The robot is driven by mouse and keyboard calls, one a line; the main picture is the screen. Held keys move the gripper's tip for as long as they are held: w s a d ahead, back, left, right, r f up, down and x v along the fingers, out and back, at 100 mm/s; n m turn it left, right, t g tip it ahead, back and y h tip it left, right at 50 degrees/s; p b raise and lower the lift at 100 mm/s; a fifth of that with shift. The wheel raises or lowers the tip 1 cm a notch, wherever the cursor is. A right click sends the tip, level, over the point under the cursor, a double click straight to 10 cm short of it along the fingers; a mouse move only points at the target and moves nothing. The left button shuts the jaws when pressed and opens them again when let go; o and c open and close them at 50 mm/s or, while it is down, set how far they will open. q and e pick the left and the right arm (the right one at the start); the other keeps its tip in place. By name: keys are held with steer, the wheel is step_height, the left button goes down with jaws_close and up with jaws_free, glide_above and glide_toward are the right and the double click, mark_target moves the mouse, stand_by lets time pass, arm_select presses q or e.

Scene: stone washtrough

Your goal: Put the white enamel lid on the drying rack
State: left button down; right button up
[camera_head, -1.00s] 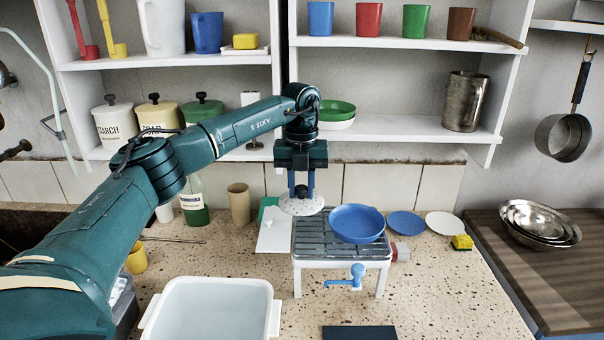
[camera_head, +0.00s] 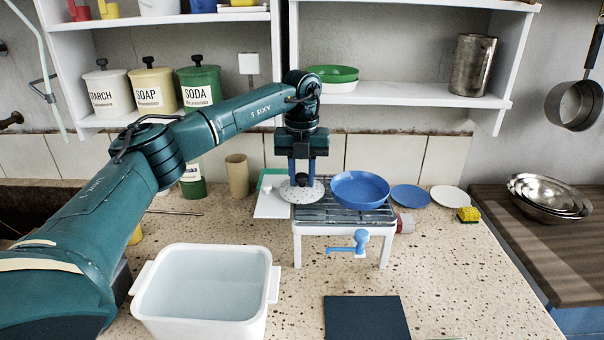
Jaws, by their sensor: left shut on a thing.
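My left gripper (camera_head: 302,179) points straight down and is shut on the white enamel lid (camera_head: 314,194), apparently at its knob. The lid is a pale speckled disc, held level at the back left corner of the drying rack (camera_head: 340,215). I cannot tell whether the lid touches the rack or hangs just above it. The rack is a dark grid on a white stand with a blue tap at its front. A blue dish (camera_head: 360,189) sits on the rack's right part, close beside the lid. My right gripper is out of view.
A white basin (camera_head: 205,290) stands front left, and a dark mat (camera_head: 367,318) lies in front. A white board (camera_head: 270,205) lies left of the rack. Blue (camera_head: 410,197) and white (camera_head: 449,198) plates and a yellow sponge (camera_head: 468,214) are to the right. Shelves hang behind.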

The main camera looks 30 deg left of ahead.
mark_target(302, 175)
arm_select(q)
steer(key=shift+f, duration=0.45)
stand_by(0.4)
steer(key=c, duration=1.1)
jaws_free()
step_height(302, 175, up, 13)
steer(key=shift+r, duration=0.1)
